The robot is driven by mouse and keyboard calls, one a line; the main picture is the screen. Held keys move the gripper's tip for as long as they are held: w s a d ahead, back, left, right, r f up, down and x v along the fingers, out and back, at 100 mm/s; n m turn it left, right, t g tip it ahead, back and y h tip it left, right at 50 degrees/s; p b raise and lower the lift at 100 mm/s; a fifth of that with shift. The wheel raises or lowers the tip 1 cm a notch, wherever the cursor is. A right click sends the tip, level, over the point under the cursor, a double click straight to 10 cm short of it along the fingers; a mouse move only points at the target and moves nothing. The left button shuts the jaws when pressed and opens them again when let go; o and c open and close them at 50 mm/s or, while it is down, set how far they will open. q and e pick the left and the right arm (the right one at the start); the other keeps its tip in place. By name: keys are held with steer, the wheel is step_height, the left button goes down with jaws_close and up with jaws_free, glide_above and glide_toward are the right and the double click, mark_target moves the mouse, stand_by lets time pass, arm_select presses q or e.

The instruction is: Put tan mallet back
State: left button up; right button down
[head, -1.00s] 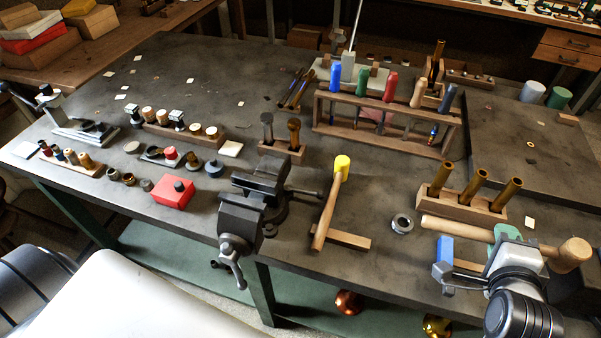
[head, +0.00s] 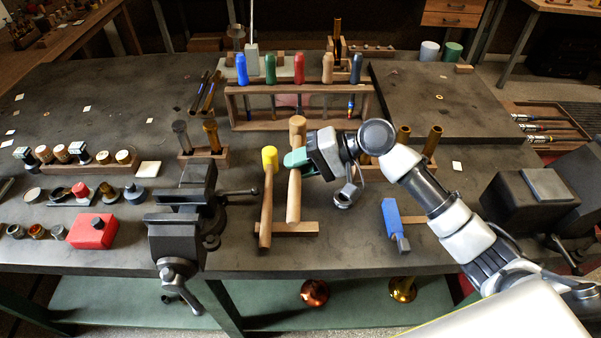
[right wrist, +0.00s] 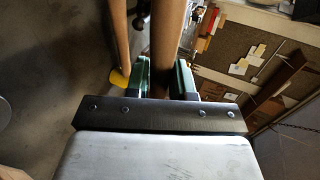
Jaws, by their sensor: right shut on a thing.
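The tan mallet is in my right gripper (head: 296,159), which is shut on its handle (head: 294,190). I cannot tell whether the handle touches that bar. The right wrist view shows the tan handle (right wrist: 167,45) between the green finger pads. A yellow-headed mallet (head: 268,195) stands just left of it, apart from it. My left gripper is not in view.
A black vise (head: 190,215) is clamped at the bench's front edge, left of the mallets. A tool rack (head: 300,105) with several coloured handles stands behind. A blue-ended tool (head: 391,222) is at right. Brass tubes (head: 433,140) stand behind my right arm.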

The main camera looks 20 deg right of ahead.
glide_above(303, 202)
steer(key=shift+g, duration=0.3)
step_height(303, 202, down, 5)
steer(key=shift+f+p, duration=0.15)
steer(key=shift+p, duration=0.25)
steer(key=shift+f, duration=2)
steer(key=c, duration=1.2)
jaws_free()
steer(key=shift+c, duration=0.2)
